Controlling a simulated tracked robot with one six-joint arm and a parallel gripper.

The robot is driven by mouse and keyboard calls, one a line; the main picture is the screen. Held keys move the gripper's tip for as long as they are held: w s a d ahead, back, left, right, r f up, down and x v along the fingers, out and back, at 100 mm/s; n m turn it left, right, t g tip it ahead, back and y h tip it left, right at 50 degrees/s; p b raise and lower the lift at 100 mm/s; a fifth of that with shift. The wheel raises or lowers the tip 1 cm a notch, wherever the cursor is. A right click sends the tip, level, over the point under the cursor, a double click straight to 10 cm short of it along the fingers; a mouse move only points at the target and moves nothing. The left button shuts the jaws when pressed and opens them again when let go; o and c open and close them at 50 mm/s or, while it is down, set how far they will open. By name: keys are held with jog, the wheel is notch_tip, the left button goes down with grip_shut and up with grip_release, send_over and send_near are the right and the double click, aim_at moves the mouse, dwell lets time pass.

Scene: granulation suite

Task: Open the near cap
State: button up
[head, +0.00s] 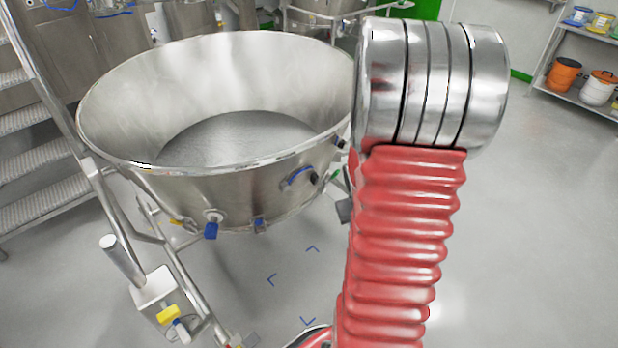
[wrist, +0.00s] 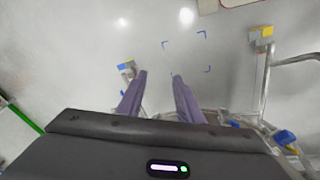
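A large open steel bowl (head: 240,180) stands in the head view, left of my arm. A blue cap-like fitting (head: 211,230) hangs on its lower front wall, and a smaller blue fitting (head: 259,224) sits to its right. I cannot tell for sure which part is the near cap. In the wrist view my gripper (wrist: 158,74) has two purple fingers, apart, with nothing between them. A small blue and yellow fitting (wrist: 127,69) shows just left of the left fingertip. A blue part (wrist: 284,137) shows at lower right. My gripper is not visible in the head view.
Blue corner marks (head: 290,282) lie on open grey floor. A shelf with pails (head: 600,88) stands at far right; the floor before it is clear.

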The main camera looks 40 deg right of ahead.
jog(key=d+f+t, duration=0.1)
jog(key=d+f, duration=0.5)
jog(key=f, duration=0.2)
jog(key=n+t+y, duration=0.2)
jog(key=n+t, duration=0.2)
jog(key=t, duration=1.2)
send_near(317, 180)
jog(key=s, duration=0.5)
jog(key=shift+s+r, duration=0.15)
jog(key=shift+r, duration=0.05)
jog(key=w, duration=1.3)
jog(key=shift+w+d, duration=0.3)
jog(key=shift+w, duration=0.1)
jog(key=shift+c, duration=0.6)
